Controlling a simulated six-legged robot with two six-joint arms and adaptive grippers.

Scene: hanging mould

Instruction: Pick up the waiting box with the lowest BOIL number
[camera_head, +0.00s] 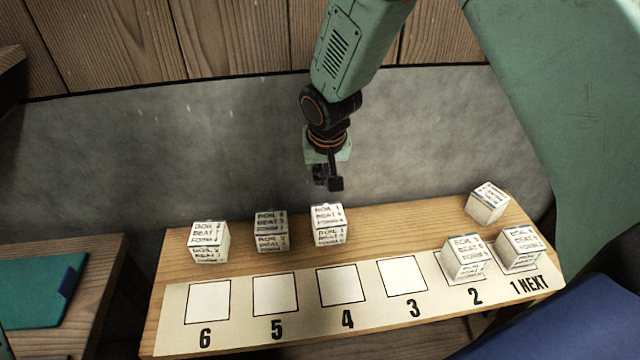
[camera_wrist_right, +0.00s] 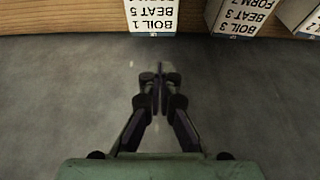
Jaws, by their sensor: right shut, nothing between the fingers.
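White lettered boxes stand on the wooden bench (camera_head: 254,258). In the back row, the box below my right gripper (camera_head: 325,180) is the BOIL 1 box (camera_head: 327,226); in the right wrist view, this box (camera_wrist_right: 152,14) reads BOIL 1, BEAT 5. To its left stand a middle box (camera_head: 270,231) and a left box (camera_head: 208,242). The middle one reads BOIL 3, BEAT 3 in the wrist view (camera_wrist_right: 240,16). My right gripper is shut and empty, above and behind the row, touching no box. My left gripper is not in view.
A turned box (camera_head: 487,203) sits at the bench's back right. Two boxes stand on the numbered strip (camera_head: 232,333), on square 2 (camera_head: 466,258) and square 1 NEXT (camera_head: 519,249). Squares 3 to 6 are empty.

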